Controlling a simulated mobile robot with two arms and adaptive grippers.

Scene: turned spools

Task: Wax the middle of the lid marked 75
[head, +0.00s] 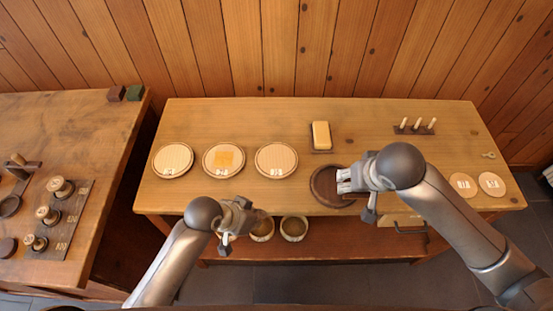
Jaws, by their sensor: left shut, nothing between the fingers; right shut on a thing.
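Three round pale lids lie in a row on the table: a left lid (173,160), a middle lid (218,170) and a right lid (276,160). Each has a small dark mark, too small to read surely. The middle one bears an orange, squarish patch. A yellow block (321,134) sits on a small dark tray behind. My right gripper (343,181) is shut at the right side of a dark round dish (322,187); what it holds is hidden. My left gripper (228,228) is shut and empty, by the table's front edge, in front of the middle lid.
Bowls (294,228) stand on the lower shelf, near my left gripper. Two small marked discs (463,185) lie at the table's right end. A peg rack (414,129) stands behind them. A side bench (70,130) with spools is at left. The table's back left is clear.

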